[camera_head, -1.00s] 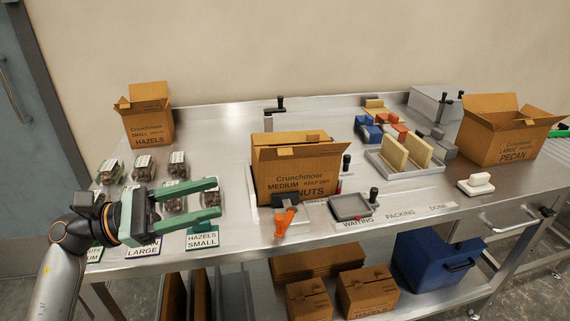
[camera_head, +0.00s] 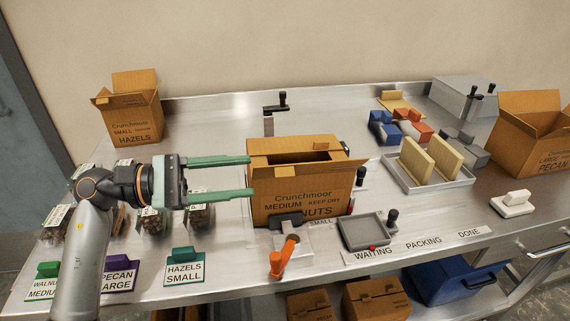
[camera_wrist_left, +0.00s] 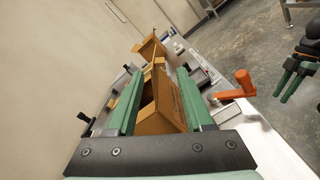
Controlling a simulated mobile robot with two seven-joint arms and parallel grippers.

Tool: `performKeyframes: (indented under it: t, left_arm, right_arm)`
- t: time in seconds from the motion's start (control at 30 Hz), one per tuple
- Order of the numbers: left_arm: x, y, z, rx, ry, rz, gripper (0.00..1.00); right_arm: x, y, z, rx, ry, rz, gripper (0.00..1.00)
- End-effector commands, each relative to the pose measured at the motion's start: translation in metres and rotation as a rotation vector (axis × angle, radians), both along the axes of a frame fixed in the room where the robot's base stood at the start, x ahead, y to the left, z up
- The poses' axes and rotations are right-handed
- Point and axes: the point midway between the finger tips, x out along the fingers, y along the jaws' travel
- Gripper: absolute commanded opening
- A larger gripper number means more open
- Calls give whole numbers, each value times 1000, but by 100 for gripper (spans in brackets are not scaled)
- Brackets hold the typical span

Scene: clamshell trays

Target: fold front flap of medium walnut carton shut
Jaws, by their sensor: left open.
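The medium walnut carton (camera_head: 310,190) stands near the middle of the bench, its printed front towards me; part of the product name is hidden. Its front flap (camera_head: 286,172) appears to stand up in line with the front wall. A dark gap shows behind it, so the top is partly open. My left gripper (camera_head: 250,176) is open, its fingers pointing right, with the tips at the carton's left edge; contact is unclear. In the left wrist view the carton (camera_wrist_left: 160,115) shows between the fingers. My right gripper (camera_wrist_left: 292,82) is apart at the right there, its jaws unclear.
An orange-handled clamp (camera_head: 284,256) stands close before the carton, and a grey tray (camera_head: 366,232) is to its right. A black-knobbed post (camera_head: 270,115) stands behind. An open hazel carton (camera_head: 134,115) and pecan carton (camera_head: 530,135) stand farther off.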

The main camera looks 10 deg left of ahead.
Motion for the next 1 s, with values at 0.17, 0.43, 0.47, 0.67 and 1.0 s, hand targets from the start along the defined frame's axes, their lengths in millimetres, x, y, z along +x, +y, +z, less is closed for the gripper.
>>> performKeyframes:
  t: [0.17,0.43,0.47,0.67,1.0]
  left_arm:
    - [10,-37,4,-7,0,-3,52]
    - [21,-72,2,-3,0,-1,52]
    - [21,-73,2,-3,0,-1,52]
    - [23,-78,1,-1,0,2,52]
    - [23,-77,0,-1,0,1,32]
  right_arm:
    - [-2,1,6,1,5,1,34]
    - [8,3,17,5,-23,1,34]
    - [9,3,17,5,-25,2,34]
    - [9,2,17,6,-24,0,34]
    - [6,2,15,7,-16,-4,34]
